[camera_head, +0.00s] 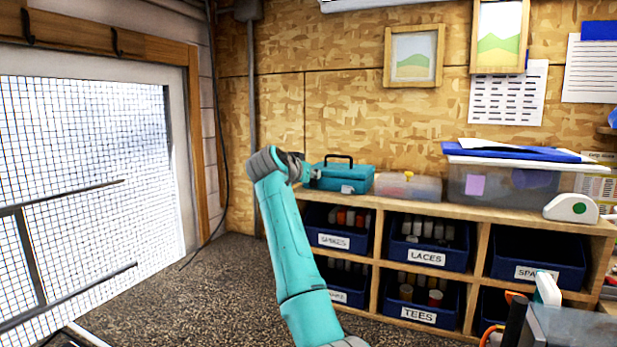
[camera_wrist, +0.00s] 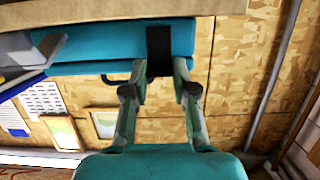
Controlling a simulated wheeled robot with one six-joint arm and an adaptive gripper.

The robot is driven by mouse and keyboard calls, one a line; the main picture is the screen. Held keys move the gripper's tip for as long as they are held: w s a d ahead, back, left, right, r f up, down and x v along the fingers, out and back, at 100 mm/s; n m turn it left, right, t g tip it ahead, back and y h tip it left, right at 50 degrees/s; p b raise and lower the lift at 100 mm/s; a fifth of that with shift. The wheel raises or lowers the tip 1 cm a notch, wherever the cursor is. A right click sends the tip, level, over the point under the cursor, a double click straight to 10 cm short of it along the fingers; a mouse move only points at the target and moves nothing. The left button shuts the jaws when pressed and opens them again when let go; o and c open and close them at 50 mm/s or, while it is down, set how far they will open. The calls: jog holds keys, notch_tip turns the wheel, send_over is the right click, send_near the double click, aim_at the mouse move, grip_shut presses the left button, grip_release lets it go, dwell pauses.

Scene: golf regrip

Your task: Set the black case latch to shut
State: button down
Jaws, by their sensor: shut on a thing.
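The teal case (camera_head: 343,178) with a black handle stands on top of the wooden shelf unit. In the wrist view, which is upside down, the case (camera_wrist: 90,58) spans the upper part and the black case latch (camera_wrist: 159,45) shows as a dark strip across its side. My gripper (camera_head: 307,172) is at the left end of the case. In the wrist view my gripper's fingertips (camera_wrist: 163,72) are on either side of the black latch, shut on it. The fingertips partly cover the latch, and I cannot tell whether it is open or shut.
A clear box (camera_head: 408,187) stands right of the case, and a larger storage tub (camera_head: 512,182) beyond it. Labelled blue bins (camera_head: 430,245) fill the shelf below. The wooden wall (camera_head: 330,115) is close behind. The floor (camera_head: 215,285) at the left is clear.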

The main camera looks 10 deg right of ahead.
jog(key=c, duration=0.9)
grip_release()
jog(key=v, duration=1.2)
